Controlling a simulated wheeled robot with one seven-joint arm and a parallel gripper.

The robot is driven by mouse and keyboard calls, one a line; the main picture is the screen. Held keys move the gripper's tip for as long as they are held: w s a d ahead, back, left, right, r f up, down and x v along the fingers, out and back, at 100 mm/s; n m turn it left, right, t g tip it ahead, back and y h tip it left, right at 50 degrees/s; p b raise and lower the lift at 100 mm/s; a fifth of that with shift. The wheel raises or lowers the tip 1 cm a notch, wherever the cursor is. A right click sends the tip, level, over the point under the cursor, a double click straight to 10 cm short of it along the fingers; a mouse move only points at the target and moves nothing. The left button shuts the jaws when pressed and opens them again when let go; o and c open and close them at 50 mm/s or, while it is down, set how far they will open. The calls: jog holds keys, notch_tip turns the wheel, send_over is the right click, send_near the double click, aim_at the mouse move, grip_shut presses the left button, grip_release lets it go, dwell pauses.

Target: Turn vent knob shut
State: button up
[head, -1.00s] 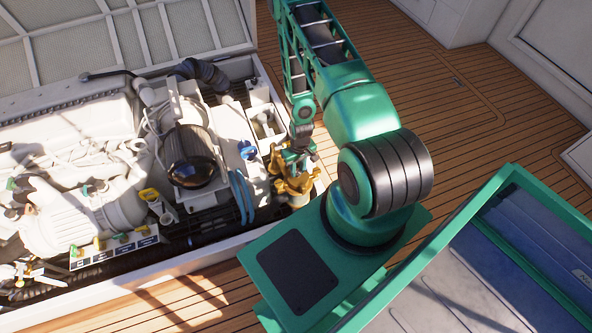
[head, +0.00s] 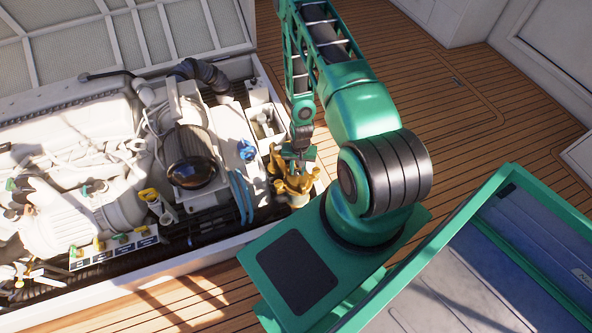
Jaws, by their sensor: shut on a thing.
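A brass-coloured fitting (head: 292,188) with several lobes around its top stands at the right end of the open engine hatch. My gripper (head: 299,165) points down onto the top of this fitting. Its jaws are shut on a small part at the top centre, which I take to be the vent knob. The knob itself is hidden by the fingers, so its angle cannot be told.
A blue-capped part (head: 247,150) and a white open box (head: 264,126) stand left of and behind the fitting. A dark cylinder (head: 190,168) lies further left. The hatch rim (head: 262,70) runs close to the fitting's right. Wooden deck (head: 430,110) is clear beyond.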

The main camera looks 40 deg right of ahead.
aim_at(298, 171)
jog(key=shift+w, duration=0.15)
jog(key=o, duration=1.1)
jog(key=r, duration=1)
jog(key=shift+s+d+r, duration=0.1)
jog(key=shift+s+r, duration=0.1)
jog(key=shift+r, duration=0.2)
